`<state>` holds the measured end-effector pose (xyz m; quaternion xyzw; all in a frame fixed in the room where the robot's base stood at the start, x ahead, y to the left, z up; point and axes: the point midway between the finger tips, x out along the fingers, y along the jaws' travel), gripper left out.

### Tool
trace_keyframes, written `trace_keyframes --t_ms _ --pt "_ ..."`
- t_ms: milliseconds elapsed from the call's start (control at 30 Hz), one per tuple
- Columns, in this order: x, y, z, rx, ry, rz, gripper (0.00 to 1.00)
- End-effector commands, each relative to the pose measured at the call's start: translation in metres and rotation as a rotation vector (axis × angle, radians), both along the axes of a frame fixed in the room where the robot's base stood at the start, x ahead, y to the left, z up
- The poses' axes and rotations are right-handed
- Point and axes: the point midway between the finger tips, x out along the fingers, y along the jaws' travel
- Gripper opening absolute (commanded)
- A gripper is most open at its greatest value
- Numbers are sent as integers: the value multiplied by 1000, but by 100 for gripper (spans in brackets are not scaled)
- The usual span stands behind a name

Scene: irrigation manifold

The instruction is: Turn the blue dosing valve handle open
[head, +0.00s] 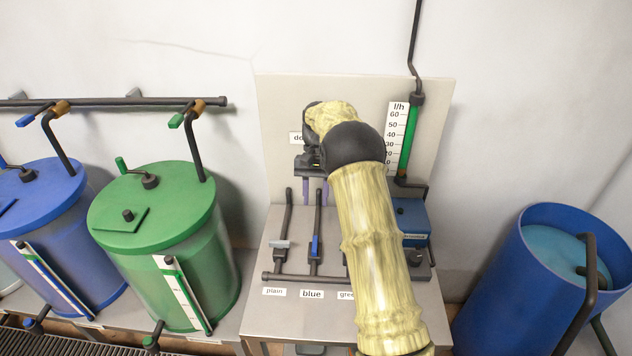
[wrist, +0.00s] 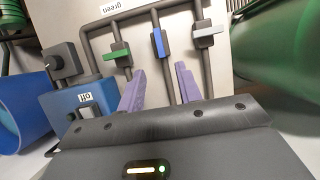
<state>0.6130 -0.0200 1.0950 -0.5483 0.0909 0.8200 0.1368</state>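The blue handle (head: 315,246) sits on the middle pipe of the manifold, above the "blue" label (head: 312,294). In the wrist view the blue handle (wrist: 158,42) lies lengthwise along its pipe. My gripper (head: 315,202) is up-pipe of it, pointing down at the panel. In the wrist view my gripper (wrist: 160,68) has its two purple fingers wide apart, one on each side of the blue handle's pipe. Nothing is between them but that pipe, seen beyond. The fingertips look short of the handle; contact is not visible.
The grey handle (wrist: 208,32) and green handle (wrist: 116,54) lie crosswise on neighbouring pipes. My arm hides the green one in the head view. A blue box (head: 411,222) is right of the pipes. A green tank (head: 150,230) and blue barrel (head: 545,270) flank the bench.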

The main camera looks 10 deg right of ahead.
Motion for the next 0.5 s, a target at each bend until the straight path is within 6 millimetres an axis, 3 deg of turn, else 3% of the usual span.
trace_keyframes --t_ms 200,500 --pt "12 -4 29 0 -3 0 35" --pt "16 -6 43 0 1 0 35"
